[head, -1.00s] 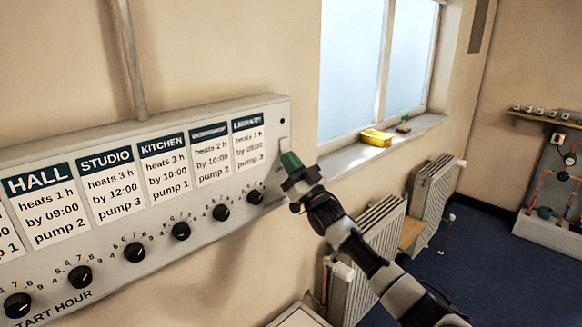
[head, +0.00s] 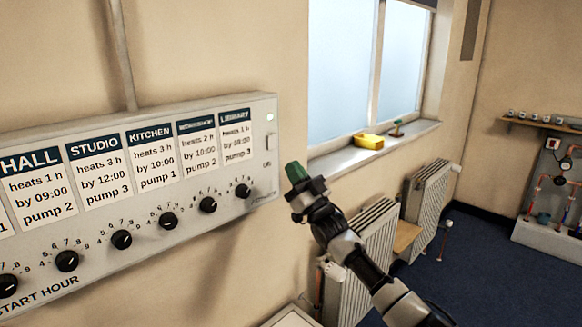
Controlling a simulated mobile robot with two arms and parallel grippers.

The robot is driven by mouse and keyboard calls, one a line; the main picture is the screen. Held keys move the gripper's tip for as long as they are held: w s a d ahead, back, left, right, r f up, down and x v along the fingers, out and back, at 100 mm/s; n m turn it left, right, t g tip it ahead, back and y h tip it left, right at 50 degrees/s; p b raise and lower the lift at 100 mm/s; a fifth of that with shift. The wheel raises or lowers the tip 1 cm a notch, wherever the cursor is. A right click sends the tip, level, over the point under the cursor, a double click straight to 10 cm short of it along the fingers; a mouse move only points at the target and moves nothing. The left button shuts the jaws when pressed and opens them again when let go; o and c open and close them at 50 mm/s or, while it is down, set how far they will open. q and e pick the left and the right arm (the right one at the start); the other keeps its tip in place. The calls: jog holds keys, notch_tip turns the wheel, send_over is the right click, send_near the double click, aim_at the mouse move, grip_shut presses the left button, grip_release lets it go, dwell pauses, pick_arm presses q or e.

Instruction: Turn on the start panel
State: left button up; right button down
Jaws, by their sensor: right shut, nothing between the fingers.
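The start panel (head: 262,215) is a long pale box on the left wall. It carries cards for rooms such as Hall, Studio and Kitchen, and a row of black knobs (head: 208,205) below them. My right gripper (head: 293,170), with green fingertips, is shut and empty. It appears just right of the panel's right edge, apart from the switch. My left gripper is not in view.
Radiators (head: 425,195) stand below the window. A pipe board (head: 555,190) stands at the far right. The blue floor (head: 470,265) between is clear.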

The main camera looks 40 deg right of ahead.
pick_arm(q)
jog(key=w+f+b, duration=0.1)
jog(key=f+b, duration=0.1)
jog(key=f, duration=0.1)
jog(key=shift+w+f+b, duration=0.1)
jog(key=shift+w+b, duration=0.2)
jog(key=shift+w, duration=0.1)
pick_arm(e)
jog(key=s+f, duration=0.3)
jog(key=f, duration=0.3)
jog(key=shift+s+f, duration=0.2)
jog(key=shift+f, duration=0.1)
jog(key=shift+s+d, duration=0.1)
jog(key=shift+d, duration=0.05)
